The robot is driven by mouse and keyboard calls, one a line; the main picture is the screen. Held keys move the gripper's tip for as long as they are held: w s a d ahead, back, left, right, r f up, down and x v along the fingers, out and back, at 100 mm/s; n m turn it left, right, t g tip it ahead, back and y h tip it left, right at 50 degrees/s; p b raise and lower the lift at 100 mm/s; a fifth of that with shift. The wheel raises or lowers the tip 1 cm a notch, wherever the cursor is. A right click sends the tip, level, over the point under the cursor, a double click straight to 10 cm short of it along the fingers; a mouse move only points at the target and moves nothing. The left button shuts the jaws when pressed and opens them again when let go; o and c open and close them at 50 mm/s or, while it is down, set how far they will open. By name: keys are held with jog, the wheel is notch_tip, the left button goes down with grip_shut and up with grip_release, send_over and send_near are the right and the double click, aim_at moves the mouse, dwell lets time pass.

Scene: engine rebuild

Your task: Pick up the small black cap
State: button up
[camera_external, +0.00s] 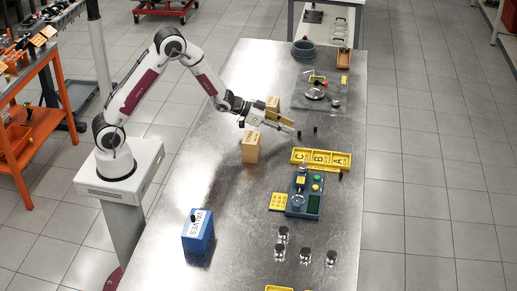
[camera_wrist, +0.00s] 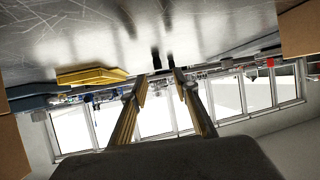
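Two small black pieces stand apart on the metal table just beyond my gripper (camera_external: 291,125); one is a black cap (camera_external: 315,129) and the other a similar black piece (camera_external: 300,134), and I cannot tell which is the task's cap. In the wrist view two dark upright shapes (camera_wrist: 156,58) (camera_wrist: 171,57) show ahead of the fingertips. My gripper also shows there (camera_wrist: 161,80), its two yellowish fingers spread with nothing between them. It is low over the table, tilted nearly level.
A wooden box (camera_external: 250,149) and another box (camera_external: 273,103) flank my gripper. A yellow A-B-C tray (camera_external: 320,158) and a blue device (camera_external: 304,204) lie in front. A blue VALVES box (camera_external: 198,238) stands front left. Table surface (camera_external: 240,205) between them is clear.

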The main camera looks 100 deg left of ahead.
aim_at(296, 136)
jog(key=shift+w+f, duration=0.8)
jog(key=shift+w, duration=0.15)
jog(key=shift+x, duration=1)
jog(key=shift+a, duration=0.1)
jog(key=c, duration=0.8)
